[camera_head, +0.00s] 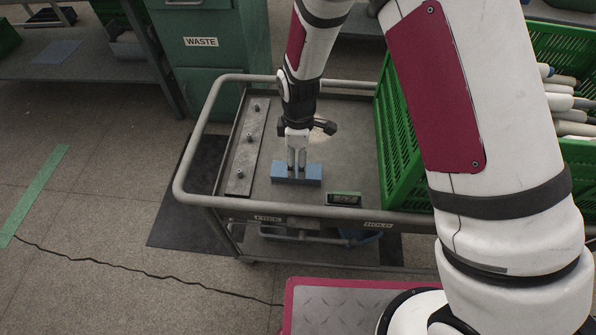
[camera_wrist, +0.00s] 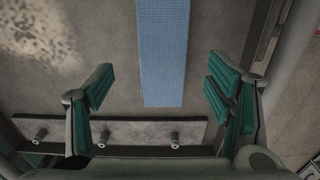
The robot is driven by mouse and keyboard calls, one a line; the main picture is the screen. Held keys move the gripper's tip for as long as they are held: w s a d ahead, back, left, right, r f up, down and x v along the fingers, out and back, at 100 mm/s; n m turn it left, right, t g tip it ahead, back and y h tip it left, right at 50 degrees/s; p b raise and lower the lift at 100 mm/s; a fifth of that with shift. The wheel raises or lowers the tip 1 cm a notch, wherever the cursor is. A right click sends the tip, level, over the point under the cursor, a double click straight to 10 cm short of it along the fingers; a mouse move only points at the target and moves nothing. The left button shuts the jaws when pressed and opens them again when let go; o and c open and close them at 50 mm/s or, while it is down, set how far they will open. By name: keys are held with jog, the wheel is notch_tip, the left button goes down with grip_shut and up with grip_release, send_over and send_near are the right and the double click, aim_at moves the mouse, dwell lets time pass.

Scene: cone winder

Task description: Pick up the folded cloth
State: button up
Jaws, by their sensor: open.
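The folded cloth (camera_head: 312,174) is a blue, flat, narrow rectangle lying on the grey cart top (camera_head: 348,136), near its front edge. My gripper (camera_head: 297,168) points down at it in the head view and hides part of its middle. In the wrist view the cloth (camera_wrist: 163,50) runs from the top edge down to between the two green-padded fingers of my gripper (camera_wrist: 160,88). The fingers are wide apart, one to each side of the cloth, with clear gaps. Nothing is held. Whether the fingertips touch the cart top cannot be told.
A plate with several pegs (camera_head: 248,150) lies left of the cloth. A small dark device with a display (camera_head: 344,199) is at the front right. A green crate (camera_head: 398,140) holding cones stands at right. The cart's tubular rail (camera_head: 190,150) surrounds the top.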

aim_at(279, 173)
jog(key=shift+a+f+b, duration=0.15)
jog(key=shift+f+b, duration=0.5)
jog(key=shift+f, duration=2.25)
jog(key=shift+s, duration=0.1)
jog(key=c, duration=1.2)
